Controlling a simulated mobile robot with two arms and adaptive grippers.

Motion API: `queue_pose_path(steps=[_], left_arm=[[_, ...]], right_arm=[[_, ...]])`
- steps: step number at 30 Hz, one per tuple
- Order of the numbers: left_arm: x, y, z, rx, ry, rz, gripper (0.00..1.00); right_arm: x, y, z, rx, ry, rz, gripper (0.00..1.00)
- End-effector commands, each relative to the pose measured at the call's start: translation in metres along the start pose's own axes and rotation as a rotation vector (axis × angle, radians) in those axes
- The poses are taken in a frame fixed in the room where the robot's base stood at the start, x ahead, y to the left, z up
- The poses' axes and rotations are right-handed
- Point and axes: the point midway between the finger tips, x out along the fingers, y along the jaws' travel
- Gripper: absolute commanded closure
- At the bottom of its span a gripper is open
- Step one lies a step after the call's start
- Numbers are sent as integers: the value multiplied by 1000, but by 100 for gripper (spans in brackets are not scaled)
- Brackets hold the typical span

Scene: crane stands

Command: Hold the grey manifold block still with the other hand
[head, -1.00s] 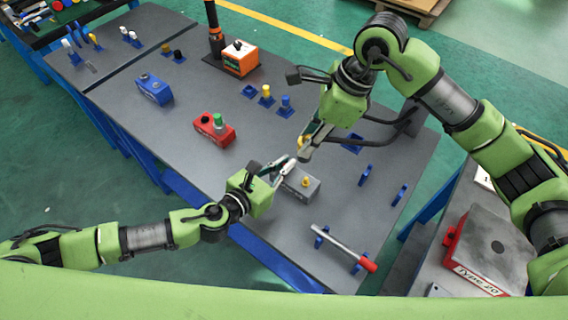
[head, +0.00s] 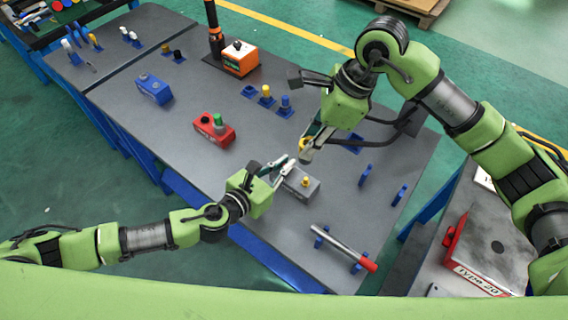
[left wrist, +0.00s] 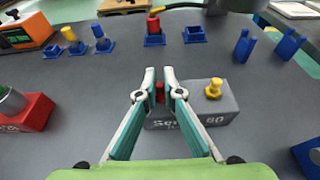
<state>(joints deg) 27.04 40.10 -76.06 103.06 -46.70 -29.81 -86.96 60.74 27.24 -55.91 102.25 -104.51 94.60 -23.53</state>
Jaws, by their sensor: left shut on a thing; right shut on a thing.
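The grey manifold block (head: 307,190) lies on the dark table top with a yellow peg (head: 305,181) standing in it. In the left wrist view the block (left wrist: 228,103) shows lettering on its near face and the yellow peg (left wrist: 213,88) at its right. My left gripper (head: 287,168) is at the block's left part. Its fingers (left wrist: 160,82) are closed on a small red piece (left wrist: 160,93), which seems to stand on the block. My right gripper (head: 306,153) is beyond the block, shut on a small part with yellow showing (head: 304,142), mostly hidden. It appears apart from the block.
A red block (head: 208,130) with a green peg and a blue block (head: 152,90) stand to the left. Blue holders with pegs (head: 266,97) are behind. A metal bar with a red grip (head: 340,247) rests on blue stands in front. Blue uprights (head: 365,175) stand right.

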Motion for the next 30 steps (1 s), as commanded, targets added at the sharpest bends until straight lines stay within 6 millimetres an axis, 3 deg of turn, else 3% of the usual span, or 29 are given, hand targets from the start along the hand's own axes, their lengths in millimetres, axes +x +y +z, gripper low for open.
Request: queue_pose_path(steps=[3, 13, 30], left_arm=[[0, 0, 0, 0, 0, 1, 100], [0, 0, 0, 0, 0, 0, 100], [0, 0, 0, 0, 0, 0, 100]], right_arm=[[11, 0, -13, -53, 1, 23, 100], [59, 0, -29, -57, -1, 22, 100], [64, 0, -31, -58, -1, 21, 100]])
